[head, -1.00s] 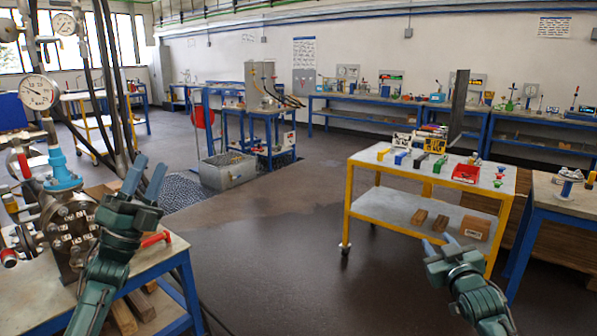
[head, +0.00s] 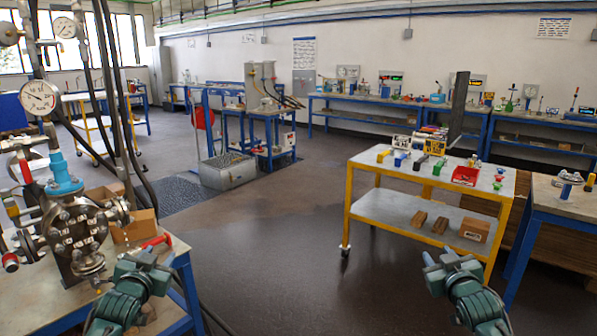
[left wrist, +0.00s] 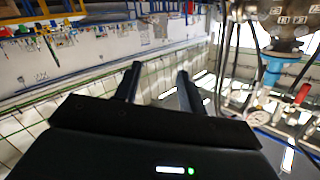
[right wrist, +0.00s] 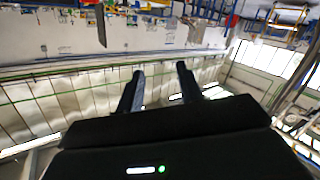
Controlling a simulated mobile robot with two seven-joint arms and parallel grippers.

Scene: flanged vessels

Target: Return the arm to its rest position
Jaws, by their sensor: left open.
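My left gripper (head: 155,262) is at the lower left in the head view, in front of the near edge of the vessel bench. Its two fingers stand apart and hold nothing; they also show apart in the left wrist view (left wrist: 158,82). My right gripper (head: 438,256) is at the lower right in the head view, in front of the yellow trolley. Its fingers are apart with nothing between them, as the right wrist view (right wrist: 160,85) also shows. Both grippers point forward at about the same height.
The flanged vessel (head: 75,230) with its gauge (head: 38,96) stands on the bench at left, close to my left gripper. A red-handled tool (head: 157,241) lies on that bench. The yellow trolley (head: 400,205) stands at right. The floor (head: 290,270) between them is clear.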

